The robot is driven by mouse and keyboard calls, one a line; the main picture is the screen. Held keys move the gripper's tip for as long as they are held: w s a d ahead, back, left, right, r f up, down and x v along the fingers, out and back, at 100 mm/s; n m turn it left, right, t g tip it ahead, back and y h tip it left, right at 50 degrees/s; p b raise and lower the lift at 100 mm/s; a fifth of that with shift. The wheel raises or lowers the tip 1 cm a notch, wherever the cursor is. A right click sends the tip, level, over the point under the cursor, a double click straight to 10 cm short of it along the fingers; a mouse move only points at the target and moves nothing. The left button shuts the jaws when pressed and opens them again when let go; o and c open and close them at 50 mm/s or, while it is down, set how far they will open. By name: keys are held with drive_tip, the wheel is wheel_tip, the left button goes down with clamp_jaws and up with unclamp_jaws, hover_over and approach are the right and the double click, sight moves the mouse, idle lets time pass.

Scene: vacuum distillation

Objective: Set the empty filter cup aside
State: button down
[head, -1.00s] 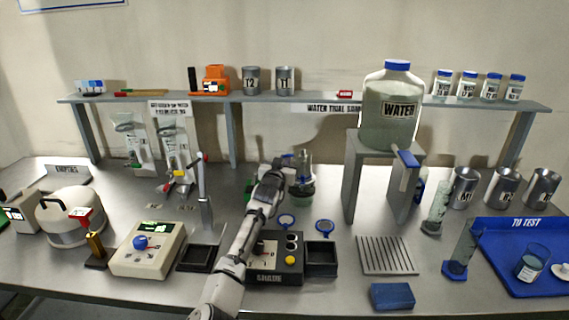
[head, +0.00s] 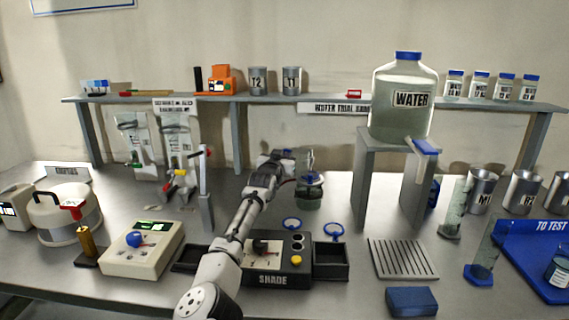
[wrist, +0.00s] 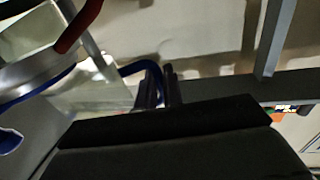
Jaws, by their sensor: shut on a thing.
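My gripper (head: 287,158) reaches over the middle of the bench, beside a dark green round vessel (head: 308,197) with a clear upper part. In the wrist view my gripper's fingers (wrist: 158,88) are shut on a thin blue loop (wrist: 137,67), which looks like the handle of the filter cup. The cup itself is hard to make out in the head view, where the gripper, vessel and a thin upright overlap. I cannot tell whether it is empty or touches the vessel.
A grey stand with the water jug (head: 403,110) is to the right. A lever post (head: 205,190) stands to the left. Bare bench shows right of the vessel.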

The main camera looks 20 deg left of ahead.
idle(0.4)
drive_tip(key=c, duration=1.6)
unclamp_jaws()
drive_tip(key=shift+c, duration=0.2)
drive_tip(key=s+d+b, duration=0.1)
drive_tip(key=s+b, duration=0.2)
drive_tip(key=s, duration=1)
drive_tip(key=shift+s, duration=0.4)
